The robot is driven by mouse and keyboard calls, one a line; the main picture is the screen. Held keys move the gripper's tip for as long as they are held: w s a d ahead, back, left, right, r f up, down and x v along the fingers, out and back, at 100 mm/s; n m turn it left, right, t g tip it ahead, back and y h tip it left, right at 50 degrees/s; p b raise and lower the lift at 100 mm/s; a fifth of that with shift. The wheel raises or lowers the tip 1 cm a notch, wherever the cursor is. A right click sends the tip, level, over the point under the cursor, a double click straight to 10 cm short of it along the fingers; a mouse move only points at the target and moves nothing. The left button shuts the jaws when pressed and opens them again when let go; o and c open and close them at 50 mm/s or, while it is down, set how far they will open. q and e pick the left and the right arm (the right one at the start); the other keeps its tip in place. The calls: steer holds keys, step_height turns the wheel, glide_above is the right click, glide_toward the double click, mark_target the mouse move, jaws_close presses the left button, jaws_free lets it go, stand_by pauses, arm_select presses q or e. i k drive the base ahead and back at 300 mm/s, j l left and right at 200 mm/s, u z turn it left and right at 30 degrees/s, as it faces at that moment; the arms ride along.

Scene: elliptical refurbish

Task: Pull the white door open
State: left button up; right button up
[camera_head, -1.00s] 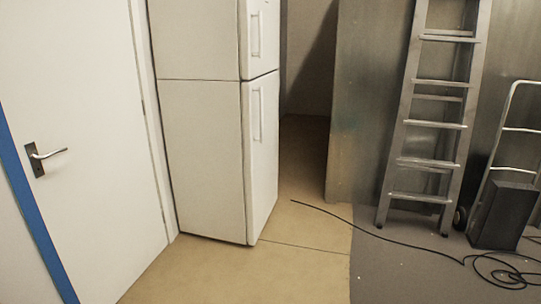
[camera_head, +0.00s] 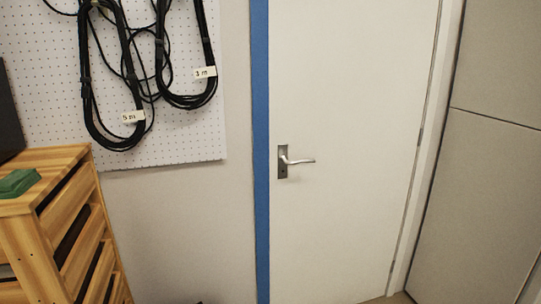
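The white door (camera_head: 350,80) stands in the right middle of the head view and looks shut in its frame. Its metal lever handle (camera_head: 298,161) sits on a plate near the door's left edge and points right. The hinge side is at the right. Neither of my grippers is in view, and nothing touches the handle.
A blue strip (camera_head: 261,150) runs up the wall left of the door. A pegboard (camera_head: 190,130) with coiled black cables (camera_head: 88,110) hangs further left. A wooden drawer unit (camera_head: 40,215) stands at lower left with a green object (camera_head: 17,183) on it. A fridge (camera_head: 480,190) is at right.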

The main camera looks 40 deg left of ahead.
mark_target(349, 80)
steer(key=i+j+u, duration=0.15)
steer(key=i+u, duration=0.25)
steer(key=i, duration=0.15)
steer(key=i+u, duration=0.4)
steer(key=i, duration=0.2)
